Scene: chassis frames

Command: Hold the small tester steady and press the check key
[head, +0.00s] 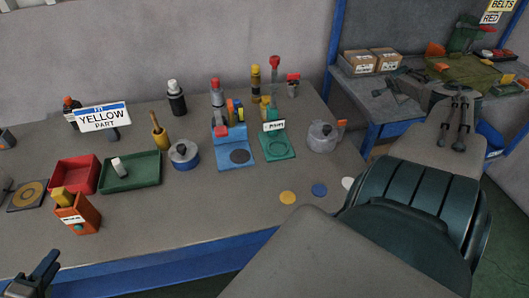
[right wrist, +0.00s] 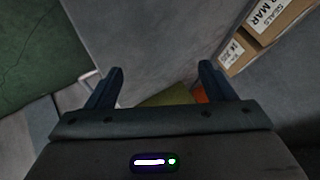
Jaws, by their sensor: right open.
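An orange box-shaped device (head: 77,216) with a yellow top part and a white label stands near the table's front left in the head view. It may be the small tester; I cannot be sure, and I cannot make out a check key on it. My left gripper (head: 42,272) is at the lower left corner, in front of the orange device and apart from it. It is partly cut off by the picture edge, and its opening is unclear. In the right wrist view my right gripper (right wrist: 158,82) is open, with nothing between its fingers.
Behind the orange device are a red tray (head: 75,175) and a green tray (head: 131,181). A blue stand (head: 234,155) and a green stand (head: 276,146) are mid-table. Bottles stand at the back. The table's front middle is clear. Cartons (head: 371,62) sit on another bench.

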